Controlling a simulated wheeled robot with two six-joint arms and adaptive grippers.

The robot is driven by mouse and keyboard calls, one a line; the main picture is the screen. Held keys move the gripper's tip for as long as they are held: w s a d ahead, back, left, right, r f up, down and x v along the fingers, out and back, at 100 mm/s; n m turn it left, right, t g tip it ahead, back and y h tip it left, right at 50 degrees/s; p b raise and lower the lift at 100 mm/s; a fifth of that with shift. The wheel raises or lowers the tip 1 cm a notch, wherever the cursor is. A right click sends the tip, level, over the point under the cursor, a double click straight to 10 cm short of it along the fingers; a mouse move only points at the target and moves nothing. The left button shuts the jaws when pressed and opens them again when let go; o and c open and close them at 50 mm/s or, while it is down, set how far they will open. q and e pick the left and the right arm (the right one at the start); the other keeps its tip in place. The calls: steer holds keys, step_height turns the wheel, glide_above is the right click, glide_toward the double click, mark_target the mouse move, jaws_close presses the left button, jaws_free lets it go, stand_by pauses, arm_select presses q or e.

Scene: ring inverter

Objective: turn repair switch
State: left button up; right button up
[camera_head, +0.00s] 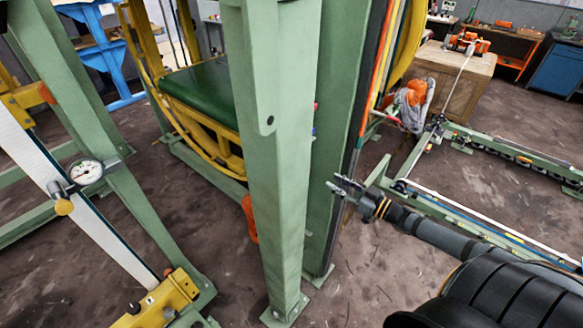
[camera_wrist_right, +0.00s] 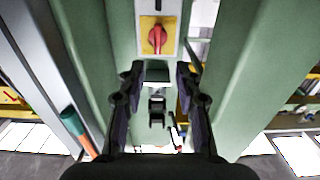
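A red rotary switch knob (camera_wrist_right: 157,38) on a yellow plate shows near the top of the right wrist view. It is mounted on a green upright post (camera_wrist_right: 128,28). The knob's long side stands nearly upright in that view. My right gripper (camera_wrist_right: 158,82) is open and empty, with its two dark fingers apart below the knob and not touching it. In the head view my right gripper (camera_head: 345,187) is beside the green columns, and the switch cannot be made out there. My left gripper is not in view.
Large green columns (camera_head: 275,150) fill the middle of the head view. A beam with a dial gauge (camera_head: 86,172) stands at left. A green rail frame (camera_head: 500,225) lies low at right, and a wooden crate (camera_head: 450,85) stands behind it. Bare floor shows between them.

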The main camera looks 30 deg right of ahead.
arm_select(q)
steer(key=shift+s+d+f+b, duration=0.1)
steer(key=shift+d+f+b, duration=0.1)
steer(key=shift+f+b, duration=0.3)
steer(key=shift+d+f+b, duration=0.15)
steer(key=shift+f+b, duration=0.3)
arm_select(e)
steer(key=x, duration=0.9)
steer(key=shift+w, duration=0.45)
jaws_close()
